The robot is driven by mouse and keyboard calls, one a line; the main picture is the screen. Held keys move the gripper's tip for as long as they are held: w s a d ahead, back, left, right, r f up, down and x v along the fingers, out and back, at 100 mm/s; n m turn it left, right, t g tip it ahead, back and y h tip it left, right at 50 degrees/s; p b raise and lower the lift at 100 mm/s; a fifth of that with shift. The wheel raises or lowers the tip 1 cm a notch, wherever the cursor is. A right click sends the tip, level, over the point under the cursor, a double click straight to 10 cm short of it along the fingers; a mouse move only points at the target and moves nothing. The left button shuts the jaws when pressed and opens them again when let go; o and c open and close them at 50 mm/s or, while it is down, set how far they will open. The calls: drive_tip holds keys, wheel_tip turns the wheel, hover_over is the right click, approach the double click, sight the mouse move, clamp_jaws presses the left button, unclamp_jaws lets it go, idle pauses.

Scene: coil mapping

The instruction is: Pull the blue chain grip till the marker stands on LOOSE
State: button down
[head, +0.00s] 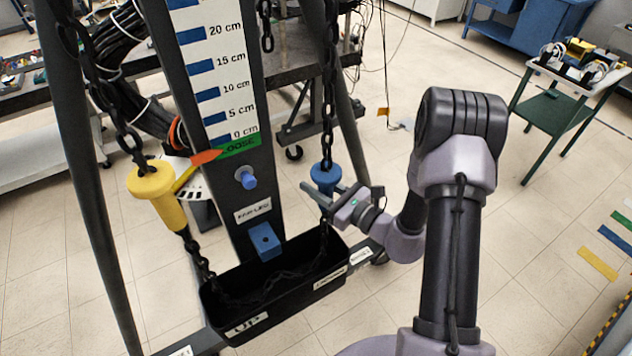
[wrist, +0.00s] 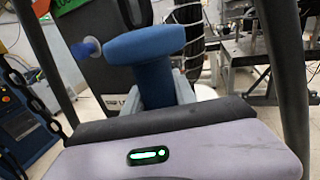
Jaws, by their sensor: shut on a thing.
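The blue chain grip (head: 325,176) hangs on the right-hand chain in the head view. My gripper (head: 327,190) is shut on it, just under its wide top. In the wrist view the blue grip (wrist: 150,60) stands up between the fingers of my gripper (wrist: 158,92). The orange marker (head: 206,157) is at the bottom of the scale (head: 216,75). Its tip points at the green LOOSE label (head: 238,148), just below the 0 cm line. The label's left part is covered by the marker.
A yellow grip (head: 157,195) hangs on the left chain. A black bin (head: 228,330) below holds slack chain and bears an UP label. A blue knob (head: 247,178) and a blue block (head: 264,241) are on the dark post. Slanted dark legs stand on both sides.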

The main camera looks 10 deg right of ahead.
drive_tip(key=shift+f+b, duration=0.3)
drive_tip(key=shift+f, duration=0.65)
drive_tip(key=c, duration=1)
unclamp_jaws()
drive_tip(key=shift+r, duration=0.1)
drive_tip(key=v, duration=1.7)
drive_tip(key=shift+s, duration=0.2)
